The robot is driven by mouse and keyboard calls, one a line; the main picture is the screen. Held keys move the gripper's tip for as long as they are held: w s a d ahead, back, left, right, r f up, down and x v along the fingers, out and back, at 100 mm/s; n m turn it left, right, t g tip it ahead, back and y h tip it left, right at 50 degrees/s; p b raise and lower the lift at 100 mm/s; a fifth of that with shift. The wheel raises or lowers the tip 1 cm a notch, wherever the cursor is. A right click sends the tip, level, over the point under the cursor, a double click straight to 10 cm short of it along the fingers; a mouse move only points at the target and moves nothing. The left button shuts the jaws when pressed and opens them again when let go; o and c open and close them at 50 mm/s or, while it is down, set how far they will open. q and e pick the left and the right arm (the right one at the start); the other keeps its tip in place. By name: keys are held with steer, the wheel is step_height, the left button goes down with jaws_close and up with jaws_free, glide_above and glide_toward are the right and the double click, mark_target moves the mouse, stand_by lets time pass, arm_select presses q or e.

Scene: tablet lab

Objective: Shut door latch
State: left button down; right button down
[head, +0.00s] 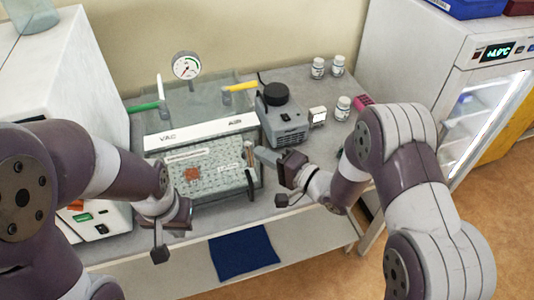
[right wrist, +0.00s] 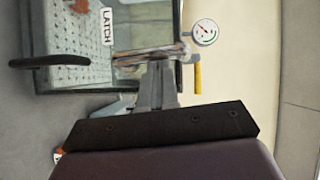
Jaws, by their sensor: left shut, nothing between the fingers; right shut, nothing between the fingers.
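The vacuum chamber (head: 205,135), marked VAC, stands on the bench with its clear front door (head: 210,190) facing me. The door looks to lie against the front, though a small gap cannot be ruled out. The LATCH label (right wrist: 107,27) and a metal latch bar (right wrist: 148,52) show in the right wrist view; the latch is at the chamber's right front edge (head: 250,163). My right gripper (head: 264,156) is shut and empty, its fingertips (right wrist: 157,72) close to the bar; contact cannot be told. My left gripper (head: 184,213) is low before the door's left part, its fingers mostly hidden.
A grey pump (head: 285,122) stands close right of the chamber. White bottles (head: 343,108) are further right. A gauge (head: 186,65) and yellow valve handle (head: 240,86) rise behind the chamber. A blue mat (head: 243,251) lies in front. A refrigerator (head: 480,90) stands at right.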

steer(key=s+a+f+n+h+b, duration=0.1)
steer(key=s+a+n+h+b, duration=0.1)
steer(key=a+n+h, duration=0.5)
steer(key=shift+s+a+f+n+h+b, duration=0.2)
steer(key=shift+f+n+h+b, duration=0.1)
steer(key=shift+n+b, duration=0.3)
stand_by(0.6)
stand_by(0.5)
